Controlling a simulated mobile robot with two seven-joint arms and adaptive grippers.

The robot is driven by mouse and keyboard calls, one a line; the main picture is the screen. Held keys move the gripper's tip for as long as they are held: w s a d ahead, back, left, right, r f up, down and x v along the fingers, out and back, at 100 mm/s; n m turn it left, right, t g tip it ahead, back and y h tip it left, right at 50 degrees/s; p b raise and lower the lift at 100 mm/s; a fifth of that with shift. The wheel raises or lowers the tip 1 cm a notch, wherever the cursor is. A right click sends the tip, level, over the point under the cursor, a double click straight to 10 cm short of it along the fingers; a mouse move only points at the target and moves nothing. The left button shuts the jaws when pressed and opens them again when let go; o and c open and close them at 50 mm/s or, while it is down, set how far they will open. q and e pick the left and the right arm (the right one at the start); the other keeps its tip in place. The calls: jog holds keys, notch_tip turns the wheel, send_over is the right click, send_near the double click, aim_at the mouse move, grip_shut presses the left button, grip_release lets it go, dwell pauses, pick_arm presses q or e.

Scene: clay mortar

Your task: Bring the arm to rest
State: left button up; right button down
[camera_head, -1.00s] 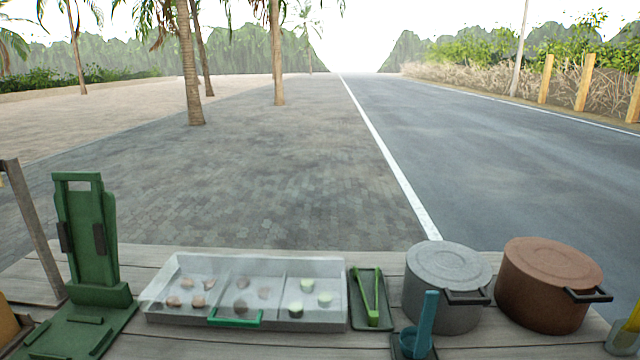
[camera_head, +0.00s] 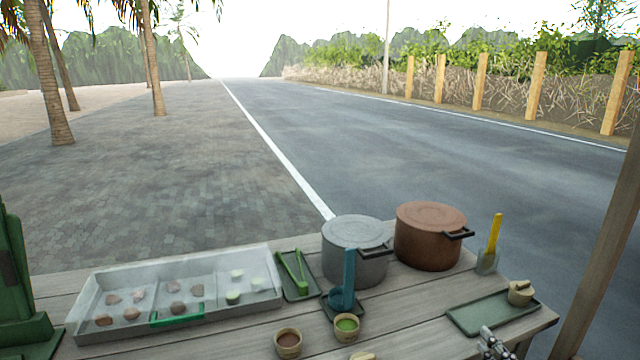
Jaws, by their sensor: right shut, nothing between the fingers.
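My right gripper (camera_head: 490,344) shows at the bottom edge, right of centre, small and partly cut off by the frame. Its fingers are shut and hold nothing. It is in front of the green tray (camera_head: 470,318) at the table's right end and apart from it. A small tan clay bowl (camera_head: 520,294) stands on that tray, with something pale at its top. My left gripper does not show.
A wooden table (camera_head: 400,325) bears a clear-lidded box (camera_head: 90,325), green tongs (camera_head: 293,270), a grey pot (camera_head: 352,262), a brown pot (camera_head: 428,245), a blue ladle (camera_head: 348,275) and a yellow-handled tool (camera_head: 495,238). Two small cups (camera_head: 288,350) (camera_head: 346,334) stand near the front. A wooden post (camera_head: 610,250) rises at right.

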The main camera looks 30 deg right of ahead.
jog(key=s+a+f+g+y, duration=0.1)
jog(key=s+a+f+g, duration=0.15)
jog(key=a+f, duration=0.55)
jog(key=s+a+f+n+g+y, duration=0.15)
jog(key=s+a+f+g, duration=0.35)
jog(key=a+f, duration=0.5)
jog(key=s+a+f+n+g+y, duration=0.1)
jog(key=s+a+f+g+y, duration=0.15)
jog(key=s+a+f, duration=0.7)
jog(key=s+a+r+g, duration=0.1)
jog(key=s+a+r, duration=0.1)
jog(key=a, duration=1)
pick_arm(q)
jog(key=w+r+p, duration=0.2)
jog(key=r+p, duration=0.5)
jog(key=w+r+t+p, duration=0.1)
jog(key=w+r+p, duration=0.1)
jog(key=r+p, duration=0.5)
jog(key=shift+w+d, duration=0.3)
pick_arm(e)
jog(key=w+r+t, duration=0.1)
jog(key=w+r, duration=0.3)
jog(key=r, duration=0.9)
jog(key=shift+d+r+m, duration=0.15)
jog(key=shift+r+m, duration=0.25)
jog(key=shift+m, duration=0.05)
